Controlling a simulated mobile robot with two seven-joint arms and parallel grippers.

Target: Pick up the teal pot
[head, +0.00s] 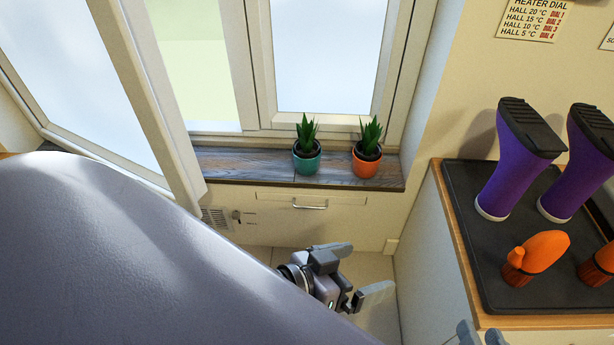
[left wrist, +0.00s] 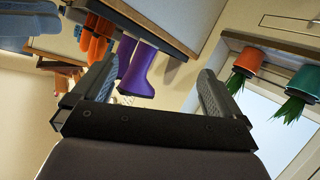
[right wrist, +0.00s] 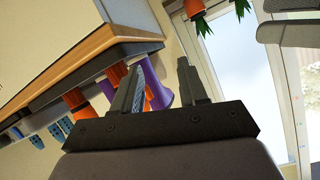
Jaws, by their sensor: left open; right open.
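The teal pot (head: 306,163) holds a spiky green plant and stands upright on the dark wooden window sill. In the left wrist view the teal pot (left wrist: 308,79) is at the right edge, appearing upside down. An orange pot (head: 367,166) with a similar plant stands just right of it. My left gripper (head: 370,268) is open and empty, in front of and below the sill. My right gripper (right wrist: 160,65) is open and empty; only its fingertips (head: 480,334) show at the head view's bottom edge. The teal pot itself is not visible in the right wrist view.
An open window sash (head: 150,100) swings inward left of the sill (head: 235,165). A drawer-like panel with a handle (head: 310,206) lies below it. To the right, a cabinet carries a black tray (head: 465,225) with purple boots (head: 518,165) and orange items (head: 540,253).

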